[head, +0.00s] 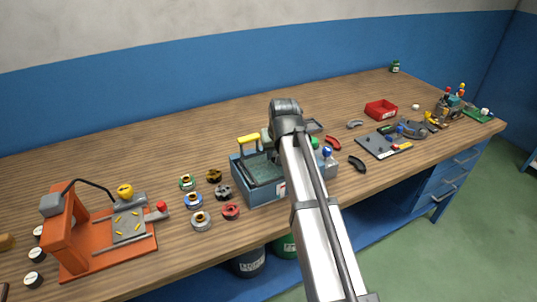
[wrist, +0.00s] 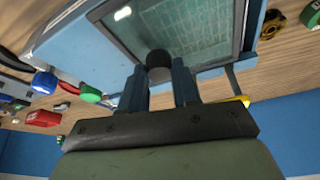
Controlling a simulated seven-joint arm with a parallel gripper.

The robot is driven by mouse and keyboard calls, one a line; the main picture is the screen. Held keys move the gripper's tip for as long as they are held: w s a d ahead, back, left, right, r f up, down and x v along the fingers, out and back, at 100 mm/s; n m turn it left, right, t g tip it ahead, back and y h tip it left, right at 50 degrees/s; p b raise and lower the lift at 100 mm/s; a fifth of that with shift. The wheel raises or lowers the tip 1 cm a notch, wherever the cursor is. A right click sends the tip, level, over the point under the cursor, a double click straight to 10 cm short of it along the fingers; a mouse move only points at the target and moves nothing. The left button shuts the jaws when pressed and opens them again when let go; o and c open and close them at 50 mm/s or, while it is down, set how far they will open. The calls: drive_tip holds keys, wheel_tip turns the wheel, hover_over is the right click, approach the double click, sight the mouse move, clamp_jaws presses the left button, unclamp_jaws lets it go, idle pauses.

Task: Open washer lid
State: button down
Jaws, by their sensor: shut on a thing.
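The washer is a blue box (head: 262,192) in the middle of the bench, with a dark-framed, see-through lid (head: 262,170) over a teal mesh. In the wrist view the lid (wrist: 198,28) fills the upper middle. A round black knob (wrist: 158,60) sits at its near edge. My gripper (wrist: 160,82) has its two blue-grey fingers on either side of this knob and is shut on it. In the head view my arm hides most of the gripper and the washer's right side. I cannot tell whether the lid is raised at all.
A yellow-topped bar (head: 248,139) stands behind the washer. Several coloured spools (head: 201,220) lie left of it, beyond them an orange press (head: 105,235). The rear bench is mostly clear.

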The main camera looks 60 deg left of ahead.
drive_tip(key=w, duration=1)
drive_tip(key=shift+w, duration=0.35)
drive_tip(key=c, duration=0.8)
unclamp_jaws()
drive_tip(key=v, duration=1.3)
drive_tip(key=shift+d+r, duration=0.2)
drive_tip(key=shift+r, duration=0.15)
